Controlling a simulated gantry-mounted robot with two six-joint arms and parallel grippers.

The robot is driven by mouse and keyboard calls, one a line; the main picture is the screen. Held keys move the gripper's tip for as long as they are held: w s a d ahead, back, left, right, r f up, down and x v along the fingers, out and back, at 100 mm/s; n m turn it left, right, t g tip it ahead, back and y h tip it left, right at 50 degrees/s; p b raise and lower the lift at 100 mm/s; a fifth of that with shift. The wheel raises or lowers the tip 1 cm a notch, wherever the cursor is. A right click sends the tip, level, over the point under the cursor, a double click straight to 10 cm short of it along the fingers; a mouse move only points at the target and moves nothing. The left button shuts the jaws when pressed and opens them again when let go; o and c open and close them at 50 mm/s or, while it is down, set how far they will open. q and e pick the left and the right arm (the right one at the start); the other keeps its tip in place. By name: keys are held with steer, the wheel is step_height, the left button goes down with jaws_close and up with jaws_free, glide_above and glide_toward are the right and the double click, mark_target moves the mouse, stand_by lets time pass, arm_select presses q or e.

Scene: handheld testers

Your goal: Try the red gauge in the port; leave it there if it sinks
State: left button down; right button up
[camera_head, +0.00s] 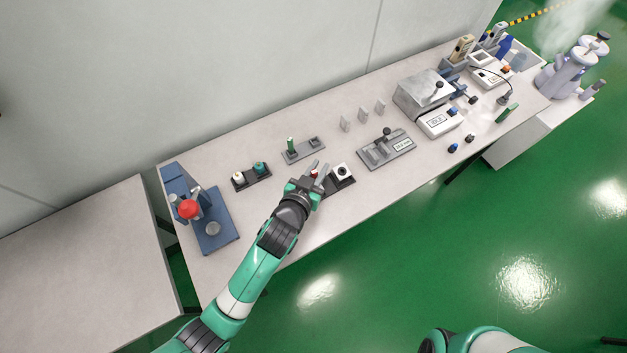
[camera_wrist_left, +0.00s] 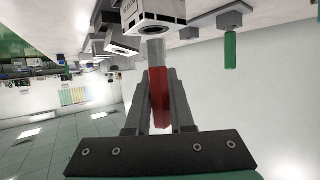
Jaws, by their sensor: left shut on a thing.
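The red gauge (camera_wrist_left: 159,95) has a red grip and a plain grey end. My left gripper (camera_head: 318,168) is shut on the red part, which also shows as a small red patch (camera_head: 314,174) between the fingers in the head view. The port is a white block with a round dark hole (camera_head: 341,171), standing on a dark base just right of the gripper. In the left wrist view the white block (camera_wrist_left: 157,17) is directly beyond the gauge's grey end. The grey end is visible outside the block; whether it touches the block I cannot tell. My right gripper is out of view.
A grey stand with a green piece (camera_head: 291,144) and a dark rack with white and teal knobs (camera_head: 252,178) are behind and left of the gripper. A grey plate with a black knob (camera_head: 386,150) is to the right. A blue press with a red knob (camera_head: 188,209) stands far left.

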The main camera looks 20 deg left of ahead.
arm_select(q)
steer(key=shift+f+b, duration=0.85)
steer(key=shift+f, duration=0.25)
stand_by(0.4)
stand_by(0.5)
steer(key=c, duration=0.7)
jaws_free()
steer(key=shift+s+r+p, duration=0.3)
steer(key=shift+s, duration=0.05)
steer(key=p+v, duration=0.4)
steer(key=v, duration=0.6)
steer(key=shift+s, duration=0.4)
